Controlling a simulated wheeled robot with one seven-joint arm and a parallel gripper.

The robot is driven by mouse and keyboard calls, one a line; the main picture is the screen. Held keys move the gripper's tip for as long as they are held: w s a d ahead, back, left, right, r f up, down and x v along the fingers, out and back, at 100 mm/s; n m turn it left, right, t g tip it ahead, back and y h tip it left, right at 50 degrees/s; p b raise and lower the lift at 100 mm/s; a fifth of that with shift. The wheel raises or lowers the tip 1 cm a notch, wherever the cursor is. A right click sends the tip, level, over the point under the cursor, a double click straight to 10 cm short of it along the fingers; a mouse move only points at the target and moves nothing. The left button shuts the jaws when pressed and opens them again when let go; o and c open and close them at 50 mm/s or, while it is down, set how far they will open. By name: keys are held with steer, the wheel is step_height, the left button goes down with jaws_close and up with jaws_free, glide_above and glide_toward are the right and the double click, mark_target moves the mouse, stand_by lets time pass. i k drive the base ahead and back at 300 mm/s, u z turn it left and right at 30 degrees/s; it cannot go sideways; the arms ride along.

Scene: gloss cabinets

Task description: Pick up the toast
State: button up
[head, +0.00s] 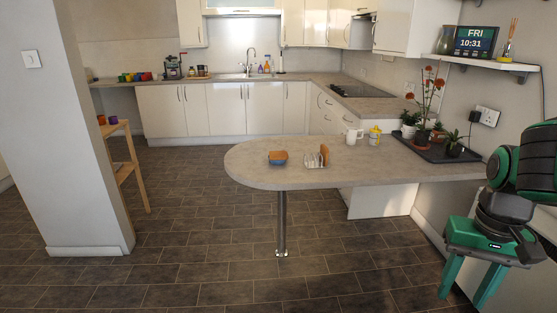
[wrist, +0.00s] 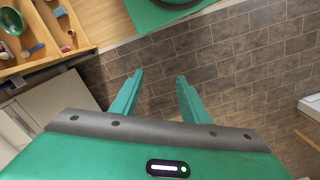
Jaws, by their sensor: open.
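A brown slice of toast (head: 324,153) stands upright at the right end of a small pale toast rack (head: 312,160) on the rounded peninsula counter (head: 250,172). My gripper (head: 464,297) is at the lower right of the head view, pointing down, well apart from the toast and beyond the counter's near side. Its green fingers are open and empty, and they show in the wrist view (wrist: 158,78) over dark floor tiles. The toast is not in the wrist view.
A blue-and-orange dish (head: 277,157) sits left of the rack. A white mug (head: 354,136), a yellow container (head: 375,135) and a dark plant tray (head: 440,150) stand farther right. The wrist view shows an open drawer (wrist: 40,35) with utensils. Floor before the counter is clear.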

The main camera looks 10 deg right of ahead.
mark_target(281, 155)
steer(key=u, duration=0.15)
steer(key=i, duration=2.5)
steer(key=z, duration=0.3)
